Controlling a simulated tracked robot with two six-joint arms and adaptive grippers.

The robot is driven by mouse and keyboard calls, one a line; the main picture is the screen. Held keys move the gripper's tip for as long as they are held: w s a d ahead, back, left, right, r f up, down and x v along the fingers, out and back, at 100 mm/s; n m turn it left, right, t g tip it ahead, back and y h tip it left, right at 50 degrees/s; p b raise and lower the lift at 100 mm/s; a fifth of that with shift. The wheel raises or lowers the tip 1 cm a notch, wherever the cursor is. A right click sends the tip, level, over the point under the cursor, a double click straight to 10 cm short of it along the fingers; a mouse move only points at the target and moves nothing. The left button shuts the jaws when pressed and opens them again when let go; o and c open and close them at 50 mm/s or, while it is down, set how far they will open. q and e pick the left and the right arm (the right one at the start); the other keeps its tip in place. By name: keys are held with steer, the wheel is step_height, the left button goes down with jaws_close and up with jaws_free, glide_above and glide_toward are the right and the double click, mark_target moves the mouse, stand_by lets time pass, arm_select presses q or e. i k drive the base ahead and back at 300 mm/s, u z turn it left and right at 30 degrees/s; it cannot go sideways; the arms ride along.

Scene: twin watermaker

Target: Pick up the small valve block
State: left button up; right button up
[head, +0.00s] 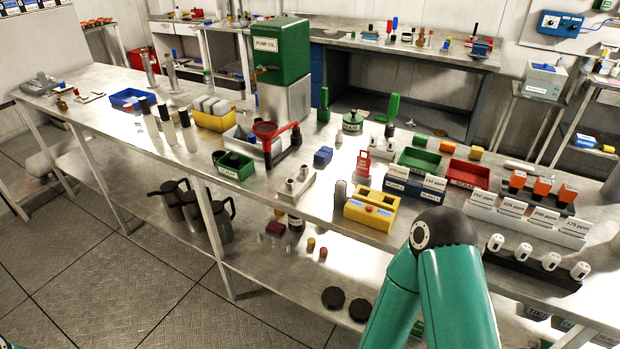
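A pale block with two short upright ports (291,187) sits near the front edge of the long bench, just right of the red clamp-like stand. It looks most like a valve block, but I cannot read any label on it. A small blue block (322,157) lies behind it and to the right. Nothing touches either block. A green link of my own arm rises at the lower right with a dark joint on top, and it hides part of the bench front. Neither of my grippers shows in this view.
A red stand (270,130) and a green bin (235,166) stand left of the pale block. A yellow holder (371,209) stands to its right. The green pump oil tank (280,52) rises behind. Some bare bench (318,192) lies beside the pale block.

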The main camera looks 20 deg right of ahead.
mark_target(294, 186)
steer(key=i, duration=0.9)
steer(key=u, duration=0.05)
